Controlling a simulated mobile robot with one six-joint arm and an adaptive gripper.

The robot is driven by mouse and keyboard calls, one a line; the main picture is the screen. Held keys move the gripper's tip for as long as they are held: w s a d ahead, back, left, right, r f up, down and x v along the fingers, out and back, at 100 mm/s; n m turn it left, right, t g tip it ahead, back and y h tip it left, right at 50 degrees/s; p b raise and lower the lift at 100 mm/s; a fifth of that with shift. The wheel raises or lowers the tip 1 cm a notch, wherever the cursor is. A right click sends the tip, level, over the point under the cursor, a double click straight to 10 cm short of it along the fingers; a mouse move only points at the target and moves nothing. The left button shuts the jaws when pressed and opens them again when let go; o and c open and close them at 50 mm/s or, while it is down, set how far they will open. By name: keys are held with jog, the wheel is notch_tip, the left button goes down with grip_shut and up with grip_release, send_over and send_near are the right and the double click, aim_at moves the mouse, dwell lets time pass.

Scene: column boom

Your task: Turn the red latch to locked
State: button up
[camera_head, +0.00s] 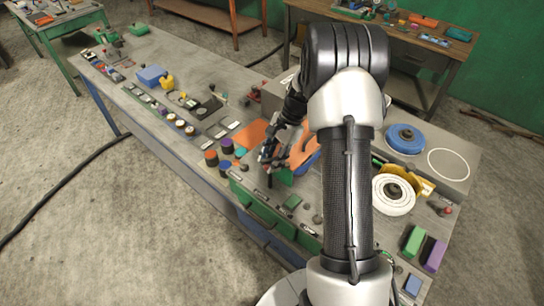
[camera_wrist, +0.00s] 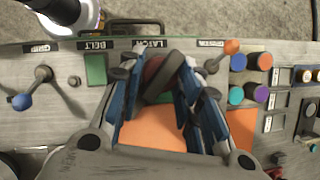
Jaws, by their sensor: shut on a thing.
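The red latch (camera_wrist: 153,68) shows in the wrist view as a dark red round part with a dark, tilted bar across it, just below the "LATCH" label (camera_wrist: 150,44). My gripper (camera_wrist: 160,88) has its blue-sided fingers on both sides of the latch and is shut on it. The fingers hide parts of the latch. Whether it stands at locked or not cannot be told. In the head view my gripper (camera_head: 268,160) reaches down at the front edge of the bench, and the latch cannot be made out there.
In the wrist view, a blue-knobbed lever (camera_wrist: 22,101) stands left of the gripper and an orange-knobbed lever (camera_wrist: 231,46) stands close to its right. Coloured round knobs (camera_wrist: 238,62) lie beyond that. An orange panel (camera_wrist: 152,132) lies under the fingers. The bench (camera_head: 150,50) is crowded with controls.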

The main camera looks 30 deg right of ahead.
jog(key=n+g, duration=0.1)
jog(key=n, duration=0.1)
jog(key=n+g+p, duration=0.1)
jog(key=n, duration=0.2)
jog(key=shift+w+a+n+h, duration=0.1)
jog(key=shift+w+n+h, duration=0.05)
jog(key=shift+n+h, duration=0.15)
jog(key=shift+o, duration=0.4)
jog(key=shift+f+n+g+h+p, duration=0.1)
jog(key=shift+n+g+h+p, duration=0.5)
jog(key=shift+n, duration=1.4)
jog(key=o, duration=1)
jog(key=shift+w, duration=0.1)
jog(key=shift+c, duration=0.2)
jog(key=v, duration=1.2)
jog(key=shift+w, duration=0.15)
